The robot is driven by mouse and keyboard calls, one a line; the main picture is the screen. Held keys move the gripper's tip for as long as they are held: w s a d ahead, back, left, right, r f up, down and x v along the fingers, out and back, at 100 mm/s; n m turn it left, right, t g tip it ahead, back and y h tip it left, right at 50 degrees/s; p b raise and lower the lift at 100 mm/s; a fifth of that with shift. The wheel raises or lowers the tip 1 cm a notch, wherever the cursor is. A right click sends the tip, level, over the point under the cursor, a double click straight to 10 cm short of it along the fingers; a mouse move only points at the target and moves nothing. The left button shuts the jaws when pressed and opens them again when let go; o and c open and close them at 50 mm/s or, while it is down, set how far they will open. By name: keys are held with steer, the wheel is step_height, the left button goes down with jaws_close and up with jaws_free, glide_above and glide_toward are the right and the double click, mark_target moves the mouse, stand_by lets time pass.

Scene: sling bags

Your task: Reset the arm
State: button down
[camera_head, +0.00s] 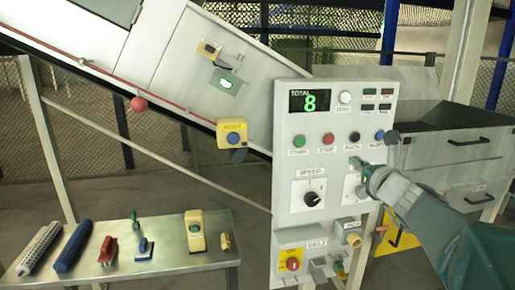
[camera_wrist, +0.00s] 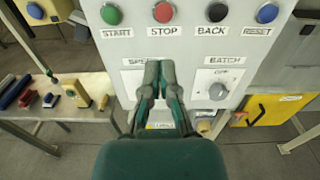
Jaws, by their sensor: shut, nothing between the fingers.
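My gripper (camera_head: 358,166) is in front of the lower right part of the grey control panel (camera_head: 283,190), with my arm reaching in from the right. Its fingers are shut together and hold nothing. In the wrist view my gripper (camera_wrist: 159,72) points at the panel between the SPEED and BATCH labels, below the STOP and BACK buttons. The batch knob (camera_wrist: 218,91) is just right of the fingers; the fingers hide most of the speed dial there. I cannot tell whether the fingertips touch the panel.
The panel carries a green start button (camera_head: 299,141), red stop button (camera_head: 328,139), black back button (camera_head: 354,137), blue reset button (camera_head: 391,137) and a display (camera_head: 310,101) reading 8. A metal table (camera_head: 215,258) with several tools stands left. Grey drawers (camera_head: 455,150) stand right.

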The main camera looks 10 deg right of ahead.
steer(key=s+a+f+n+g+y, duration=0.2)
steer(key=s+a+f+n+g, duration=0.15)
steer(key=a+n, duration=0.3)
steer(key=s+a+f+n+g+y, duration=0.1)
steer(key=s+a+f+n+g, duration=0.1)
steer(key=s+a+n, duration=0.35)
steer(key=s+a+f+n+g+y, duration=0.2)
steer(key=s+a+f+n+g, duration=0.1)
steer(key=a+n, duration=0.45)
steer(key=s+d+f+n+g+h, duration=0.1)
steer(key=s+f+n+g+h, duration=0.1)
steer(key=s+n, duration=0.4)
steer(key=s+f+n+g+h, duration=0.2)
steer(key=s+f+n+h, duration=0.2)
steer(key=s+f+n, duration=0.3)
steer(key=n, duration=0.2)
steer(key=shift+s+d+n, duration=0.3)
steer(key=shift+d+n, duration=0.05)
steer(key=shift+d, duration=0.05)
steer(key=shift+f, duration=0.1)
